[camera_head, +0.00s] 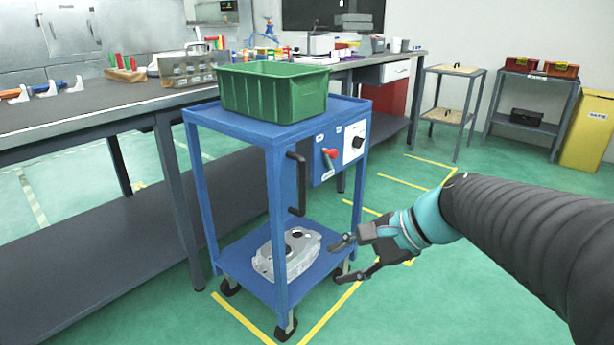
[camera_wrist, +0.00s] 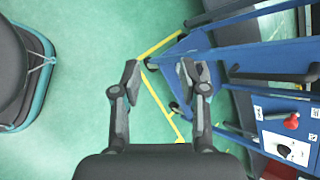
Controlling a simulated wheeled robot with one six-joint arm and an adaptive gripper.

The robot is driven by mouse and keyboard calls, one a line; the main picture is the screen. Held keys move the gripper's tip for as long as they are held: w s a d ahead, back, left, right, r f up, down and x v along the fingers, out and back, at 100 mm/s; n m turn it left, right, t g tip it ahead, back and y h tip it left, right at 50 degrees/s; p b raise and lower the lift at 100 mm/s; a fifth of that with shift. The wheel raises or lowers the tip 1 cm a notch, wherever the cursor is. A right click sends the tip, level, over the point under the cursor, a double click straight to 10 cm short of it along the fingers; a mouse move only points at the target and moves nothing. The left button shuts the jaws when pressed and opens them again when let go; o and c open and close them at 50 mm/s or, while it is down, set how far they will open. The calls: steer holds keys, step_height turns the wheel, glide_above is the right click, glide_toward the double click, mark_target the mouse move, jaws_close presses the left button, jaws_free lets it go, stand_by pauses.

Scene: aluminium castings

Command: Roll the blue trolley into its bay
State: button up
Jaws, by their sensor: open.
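The blue trolley (camera_head: 228,209) stands beside the long workbench, with a green crate (camera_head: 272,92) on its top and a grey metal casting (camera_head: 290,254) on its lower shelf. A black upright handle (camera_head: 297,183) is on its side, near a red lever (camera_head: 329,154) and a dark knob (camera_head: 357,142). In the wrist view the trolley (camera_wrist: 248,70) fills the right side. My gripper (camera_head: 346,259) is open and empty, in front of the trolley's lower right side in the head view. In the wrist view the handle (camera_wrist: 270,77) lies right of my fingers (camera_wrist: 159,72), apart from them.
Yellow floor lines (camera_head: 330,314) run around the trolley's front wheels and back along its right side. The workbench (camera_head: 84,112) is close on the left. A two-tier stand (camera_head: 452,72), a shelf with red boxes and a yellow bin (camera_head: 590,130) are at back right. Green floor between is clear.

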steer(key=w+d+r+m+t+y+b, duration=0.1)
steer(key=w+d+r+m+t+y, duration=0.2)
steer(key=w+m, duration=0.5)
steer(key=w+r+m+t+y+b, duration=0.15)
steer(key=w+m+y, duration=0.25)
steer(key=w, duration=0.7)
steer(key=x, duration=1.3)
steer(key=shift+w+t+b, duration=0.35)
steer(key=shift+w+b, duration=0.05)
steer(key=shift+w, duration=0.05)
steer(key=shift+r, duration=0.15)
jaws_close()
